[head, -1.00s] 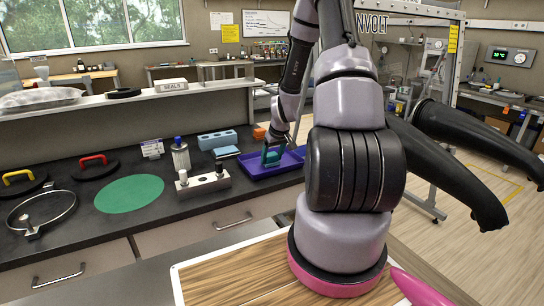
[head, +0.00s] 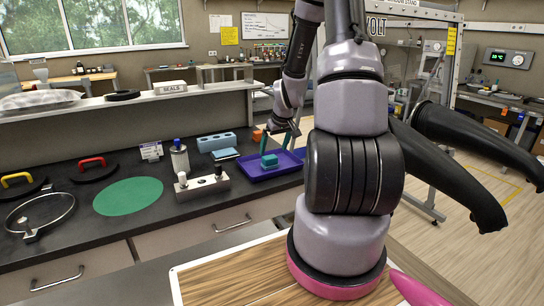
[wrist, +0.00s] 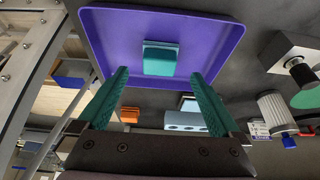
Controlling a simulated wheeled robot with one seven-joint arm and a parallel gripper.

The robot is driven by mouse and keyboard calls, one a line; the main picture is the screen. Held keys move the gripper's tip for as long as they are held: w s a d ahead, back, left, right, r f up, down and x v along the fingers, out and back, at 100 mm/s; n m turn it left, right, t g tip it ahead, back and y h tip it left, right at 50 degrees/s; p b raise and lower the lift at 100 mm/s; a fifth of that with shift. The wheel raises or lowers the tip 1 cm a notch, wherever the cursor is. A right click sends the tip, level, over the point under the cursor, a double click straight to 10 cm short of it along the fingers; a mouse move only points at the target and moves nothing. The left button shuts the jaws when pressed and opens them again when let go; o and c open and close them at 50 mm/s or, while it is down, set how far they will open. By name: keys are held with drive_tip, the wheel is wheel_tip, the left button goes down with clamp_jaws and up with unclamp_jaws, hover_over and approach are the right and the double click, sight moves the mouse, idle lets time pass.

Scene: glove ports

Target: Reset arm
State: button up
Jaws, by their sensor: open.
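My gripper (head: 277,145) is above the purple tray, its teal fingers spread wide with nothing between them. In the wrist view, my gripper (wrist: 158,98) is open, one finger on each side of the picture. A teal block (head: 269,160) lies in the purple tray (head: 258,175), apart from the fingers. In the wrist view, the teal block (wrist: 160,60) lies on the floor of the tray (wrist: 110,45), beyond the fingertips.
Left of the tray stand a metal block with posts (head: 203,187) and a bottle (head: 180,160). A blue block with holes (head: 216,141) is behind. A green disc (head: 128,195) lies flat on the dark counter. Two black glove sleeves (head: 470,150) jut out at right.

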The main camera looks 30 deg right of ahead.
drive_tip(key=shift+v, duration=2.2)
drive_tip(key=s+a+r+m+t, duration=0.1)
drive_tip(key=s+a+r, duration=0.3)
drive_tip(key=r, duration=0.4)
drive_tip(key=s+a+r+m, duration=0.1)
drive_tip(key=s+a+r, duration=0.35)
drive_tip(key=r, duration=0.35)
drive_tip(key=s+a+r+m+t, duration=0.1)
drive_tip(key=s+a+r, duration=0.3)
drive_tip(key=r, duration=0.4)
drive_tip(key=s+a+r+m+y, duration=0.1)
drive_tip(key=s+a+r+y, duration=0.1)
drive_tip(key=s, duration=0.7)
wheel_tip(320, 180, up, 2)
drive_tip(key=shift+a+r+m, duration=0.1)
drive_tip(key=shift+a+m, duration=0.2)
drive_tip(key=shift+a, duration=0.3)
drive_tip(key=shift+s, duration=0.15)
